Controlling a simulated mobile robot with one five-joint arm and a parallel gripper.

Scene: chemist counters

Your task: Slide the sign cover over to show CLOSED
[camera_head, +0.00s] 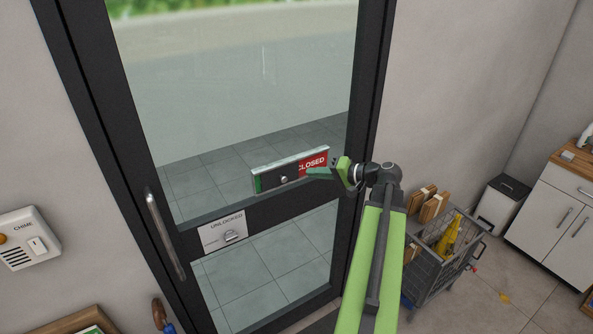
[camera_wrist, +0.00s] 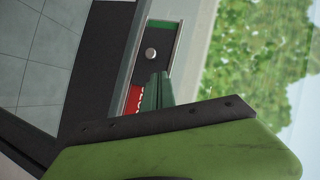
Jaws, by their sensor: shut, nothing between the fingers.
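The sign (camera_head: 291,168) is a framed strip on the glass door. Its dark sliding cover (camera_head: 270,182) with a round knob (camera_head: 284,180) sits over the left and middle part. A narrow green strip shows at the left end, and red with white CLOSED lettering (camera_head: 313,163) shows at the right. My gripper (camera_head: 309,172) is shut and empty at the lower right of the sign, in front of the red part, to the right of the knob. In the wrist view the fingertips (camera_wrist: 158,82) are beside the dark cover, near the knob (camera_wrist: 151,54), and hide part of the red. Contact cannot be told.
The door has a vertical handle (camera_head: 164,234) and a lock plate reading UNLOCKED (camera_head: 224,232) below the sign. A chime box (camera_head: 28,239) is on the left wall. A cart (camera_head: 443,260), a bin (camera_head: 500,205) and a cabinet (camera_head: 560,215) stand at the right.

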